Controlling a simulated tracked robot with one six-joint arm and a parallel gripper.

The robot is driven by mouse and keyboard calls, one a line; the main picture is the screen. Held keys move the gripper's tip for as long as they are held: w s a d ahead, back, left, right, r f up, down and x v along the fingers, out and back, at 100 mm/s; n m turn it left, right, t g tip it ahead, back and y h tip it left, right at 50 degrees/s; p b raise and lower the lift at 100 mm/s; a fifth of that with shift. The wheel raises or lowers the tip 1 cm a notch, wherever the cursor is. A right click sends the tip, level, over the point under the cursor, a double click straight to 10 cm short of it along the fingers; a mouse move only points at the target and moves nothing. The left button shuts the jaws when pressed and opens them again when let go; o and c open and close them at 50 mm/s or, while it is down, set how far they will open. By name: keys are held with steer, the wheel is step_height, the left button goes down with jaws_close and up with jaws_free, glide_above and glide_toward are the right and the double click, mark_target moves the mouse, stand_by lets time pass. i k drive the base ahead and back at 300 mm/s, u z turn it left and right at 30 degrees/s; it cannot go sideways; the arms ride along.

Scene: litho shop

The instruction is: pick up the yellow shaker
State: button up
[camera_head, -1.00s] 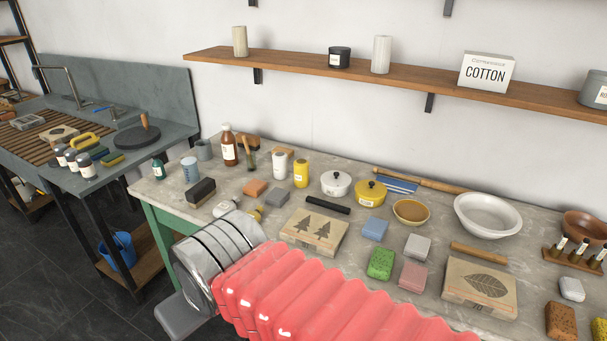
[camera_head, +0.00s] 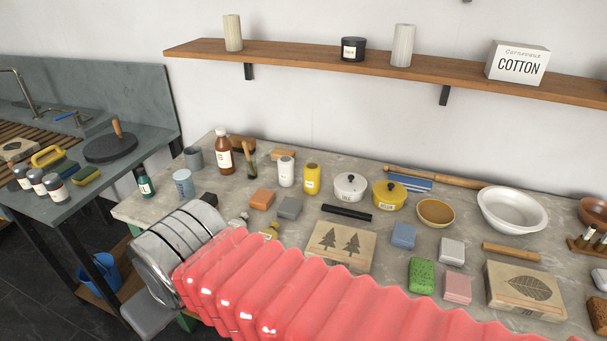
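The yellow shaker (camera_head: 311,179) stands upright on the stone-topped table, towards the back. A white shaker (camera_head: 286,171) of similar shape stands close on its left. A white lidded pot (camera_head: 350,187) stands to its right, with a yellow lidded pot (camera_head: 389,194) beyond. My arm, with a red ribbed sleeve and a metal end section, crosses the lower part of the view, in front of the shaker and apart from it. My gripper's fingers do not show.
Orange (camera_head: 262,199) and grey (camera_head: 289,208) blocks and a black bar (camera_head: 347,212) lie in front of the shaker. A brown bottle (camera_head: 224,156) stands to the left. A block with tree prints (camera_head: 340,245) lies nearer. A wooden shelf (camera_head: 280,61) runs above.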

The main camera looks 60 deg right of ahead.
mark_target(312, 171)
steer(key=u, duration=0.05)
steer(key=i, duration=0.9)
